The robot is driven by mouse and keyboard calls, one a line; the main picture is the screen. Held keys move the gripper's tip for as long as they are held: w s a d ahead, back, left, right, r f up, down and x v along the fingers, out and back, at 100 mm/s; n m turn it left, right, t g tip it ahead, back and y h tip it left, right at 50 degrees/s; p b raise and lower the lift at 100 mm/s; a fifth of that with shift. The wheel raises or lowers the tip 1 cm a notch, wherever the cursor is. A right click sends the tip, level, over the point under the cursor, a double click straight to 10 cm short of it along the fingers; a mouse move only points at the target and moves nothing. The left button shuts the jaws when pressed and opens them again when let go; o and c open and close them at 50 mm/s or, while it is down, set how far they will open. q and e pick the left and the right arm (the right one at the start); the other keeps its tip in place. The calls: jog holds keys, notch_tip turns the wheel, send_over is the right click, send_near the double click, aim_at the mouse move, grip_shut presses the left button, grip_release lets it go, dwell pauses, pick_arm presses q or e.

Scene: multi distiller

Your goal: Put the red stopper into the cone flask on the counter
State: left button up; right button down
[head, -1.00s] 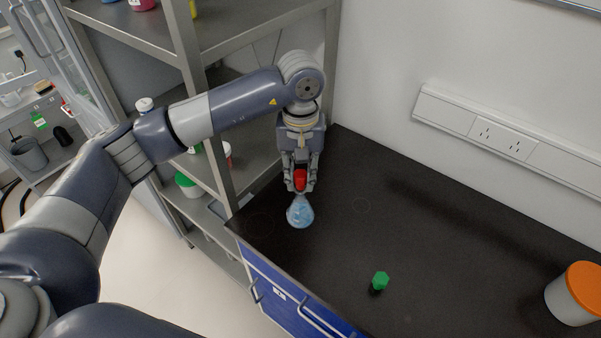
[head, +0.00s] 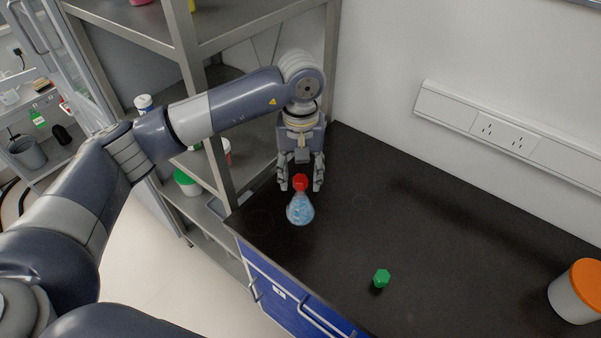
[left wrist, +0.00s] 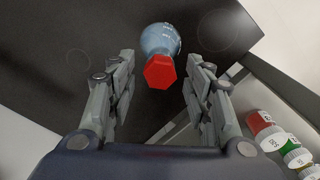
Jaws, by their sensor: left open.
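The red stopper (head: 300,181) sits at the mouth of the cone flask (head: 300,211), which stands upright on the dark counter near its left end. The flask is clear with a bluish look and white markings. In the left wrist view the stopper's six-sided red top (left wrist: 159,71) covers the mouth of the flask (left wrist: 160,38). How deep the stopper sits is hidden. My left gripper (head: 301,187) is open, with its fingers apart on both sides of the stopper and clear of it. My right gripper is not in view.
A green stopper (head: 381,278) stands on the counter (head: 430,240) to the right. A white tub with an orange lid (head: 580,292) is at the far right. A metal shelf post (head: 208,150) rises close to the left of my gripper. The counter's middle is clear.

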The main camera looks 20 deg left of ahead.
pick_arm(q)
notch_tip(320, 180, up, 12)
dwell(0.6)
dwell(0.4)
